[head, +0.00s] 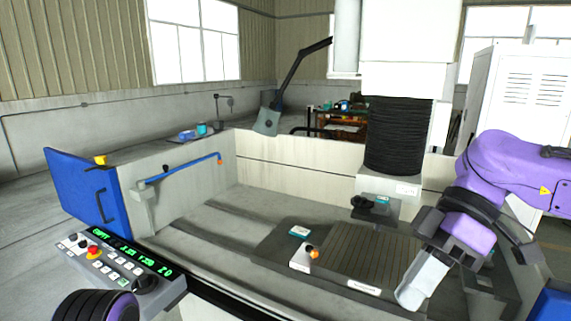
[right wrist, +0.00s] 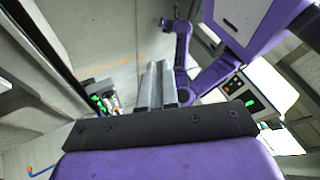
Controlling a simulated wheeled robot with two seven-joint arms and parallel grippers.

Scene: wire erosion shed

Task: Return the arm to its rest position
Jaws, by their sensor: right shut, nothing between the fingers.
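My right arm is purple and comes in from the right in the head view, angled down over the machine's work tank. My right gripper (head: 422,283) has pale grey fingers that point down over the right side of the dark slatted plate (head: 365,262). In the right wrist view the two grey fingers (right wrist: 157,84) lie side by side, shut with nothing between them. I cannot tell whether the fingertips touch the plate. A purple and black part of my left arm shows at the bottom left of the head view, but its gripper is not seen there.
The machine head with black bellows (head: 395,135) hangs above the tank behind the plate. A control panel (head: 118,265) stands at lower left, beside a blue door (head: 80,192). The tank's left floor is clear.

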